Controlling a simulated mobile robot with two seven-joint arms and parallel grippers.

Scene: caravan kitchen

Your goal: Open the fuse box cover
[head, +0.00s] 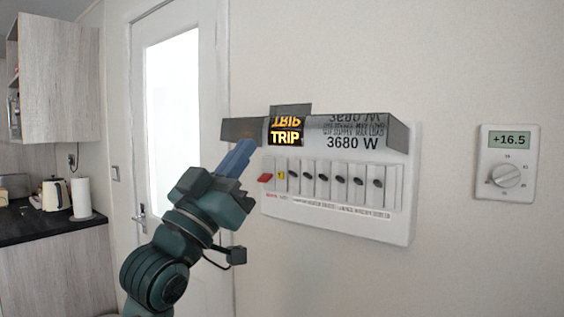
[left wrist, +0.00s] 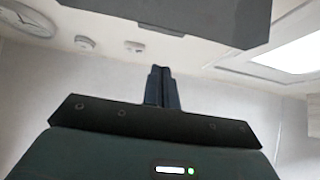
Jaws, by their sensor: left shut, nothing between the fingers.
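The white fuse box (head: 330,218) is on the wall, with its row of breakers (head: 340,182) exposed; a red lever (head: 265,178) is at the left end. The grey tinted cover (head: 398,134) is swung up and juts out over the top of the box. My left gripper (head: 246,148) is shut and empty, pointing up just below the cover's left part; I cannot tell whether it touches. In the left wrist view the closed fingers (left wrist: 161,75) are below a dark grey panel (left wrist: 215,18), which looks like the cover. My right gripper is out of view.
A lit TRIP display (head: 286,138) is above the breakers. A thermostat (head: 506,162) is on the wall to the right. A white door (head: 178,35) is behind my left arm.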

